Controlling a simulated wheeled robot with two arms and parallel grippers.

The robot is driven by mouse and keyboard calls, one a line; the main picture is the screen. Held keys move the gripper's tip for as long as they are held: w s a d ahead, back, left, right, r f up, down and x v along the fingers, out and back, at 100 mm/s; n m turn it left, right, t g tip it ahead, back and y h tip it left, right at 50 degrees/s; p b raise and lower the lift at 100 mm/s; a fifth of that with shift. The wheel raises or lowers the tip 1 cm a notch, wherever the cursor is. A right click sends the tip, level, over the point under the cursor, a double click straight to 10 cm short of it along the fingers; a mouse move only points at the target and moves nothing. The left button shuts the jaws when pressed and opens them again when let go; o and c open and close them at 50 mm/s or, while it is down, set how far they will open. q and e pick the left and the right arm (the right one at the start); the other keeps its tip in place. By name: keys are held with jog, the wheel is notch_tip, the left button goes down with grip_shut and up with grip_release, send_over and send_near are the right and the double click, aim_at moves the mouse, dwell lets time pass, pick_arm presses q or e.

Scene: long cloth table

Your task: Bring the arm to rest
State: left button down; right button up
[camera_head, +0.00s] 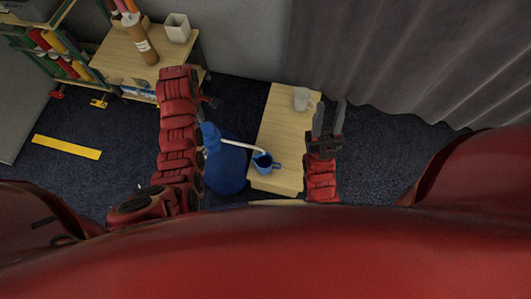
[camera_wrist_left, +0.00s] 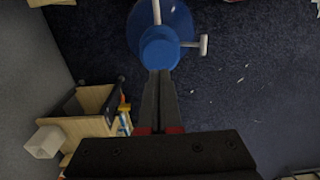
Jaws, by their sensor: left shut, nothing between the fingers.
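My left gripper (camera_wrist_left: 160,74) is shut and empty in the left wrist view, with its two dark fingers together. In the head view my red left arm stands at the left, and its fingers are hard to make out there. My right gripper (camera_head: 328,122) is open, with its two fingers apart, beside the right edge of a narrow wooden table (camera_head: 283,128). I see nothing between its fingers.
A blue mug (camera_head: 263,163) and a pale mug (camera_head: 302,98) stand on the wooden table. A blue round object (camera_head: 226,168) with a pale bent rod is left of it. A wooden cabinet (camera_head: 120,58) stands upper left. A grey curtain (camera_head: 400,55) hangs right.

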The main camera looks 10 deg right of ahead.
pick_arm(q)
jog(key=shift+r, duration=0.3)
jog(key=shift+w+f, duration=0.1)
